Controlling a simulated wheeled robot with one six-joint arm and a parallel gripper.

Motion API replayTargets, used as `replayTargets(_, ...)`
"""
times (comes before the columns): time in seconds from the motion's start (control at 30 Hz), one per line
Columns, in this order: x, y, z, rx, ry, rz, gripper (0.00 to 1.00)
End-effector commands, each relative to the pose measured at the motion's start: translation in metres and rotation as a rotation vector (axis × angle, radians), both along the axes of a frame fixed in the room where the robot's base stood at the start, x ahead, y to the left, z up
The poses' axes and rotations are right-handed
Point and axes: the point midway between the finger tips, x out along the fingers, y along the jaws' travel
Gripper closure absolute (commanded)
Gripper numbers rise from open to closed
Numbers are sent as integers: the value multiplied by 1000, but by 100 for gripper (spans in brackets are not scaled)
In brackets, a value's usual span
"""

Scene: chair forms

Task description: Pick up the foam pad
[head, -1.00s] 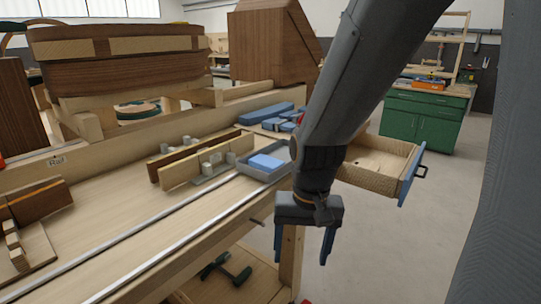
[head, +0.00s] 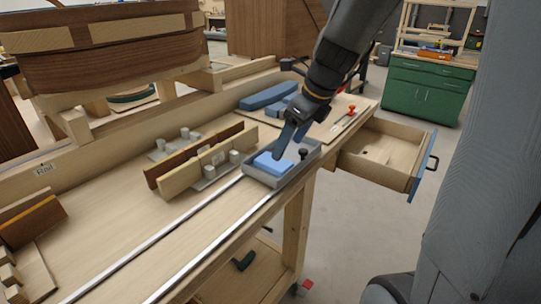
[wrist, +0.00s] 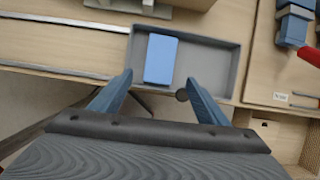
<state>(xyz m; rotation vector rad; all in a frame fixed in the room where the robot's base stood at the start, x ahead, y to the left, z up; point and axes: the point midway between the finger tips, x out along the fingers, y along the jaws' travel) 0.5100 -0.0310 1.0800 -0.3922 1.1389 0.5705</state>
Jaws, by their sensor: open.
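The foam pad is a flat light-blue block (head: 272,162) lying in a shallow grey tray (head: 262,179) on the workbench. In the wrist view the pad (wrist: 161,58) lies in the left part of the tray (wrist: 215,62). My gripper (head: 288,153) is over the tray in the head view, its blue fingers pointing down close to the pad. In the wrist view my gripper (wrist: 158,88) is open, with the pad ahead of and between its fingertips. Nothing is between the fingers' inner faces. Whether a fingertip touches the pad, I cannot tell.
Wooden boards with grey clamps (head: 200,160) stand left of the tray. Blue blocks (head: 268,96) lie behind it. A dark round knob (head: 303,154) is at the tray's right side. An open drawer (head: 385,155) sticks out at right. Metal rails (head: 160,240) run along the bench.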

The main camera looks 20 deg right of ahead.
Motion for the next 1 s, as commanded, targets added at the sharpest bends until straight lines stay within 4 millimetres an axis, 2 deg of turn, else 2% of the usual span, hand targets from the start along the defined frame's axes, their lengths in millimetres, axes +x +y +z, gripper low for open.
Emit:
replayTargets(0.17,4,1,-4,11,2,-28,31)
replayTargets(0.37,10,5,-22,11,3,-31,31)
replayTargets(0.73,26,24,-60,10,4,-27,31)
replayTargets(1.0,29,26,-66,9,0,-26,31)
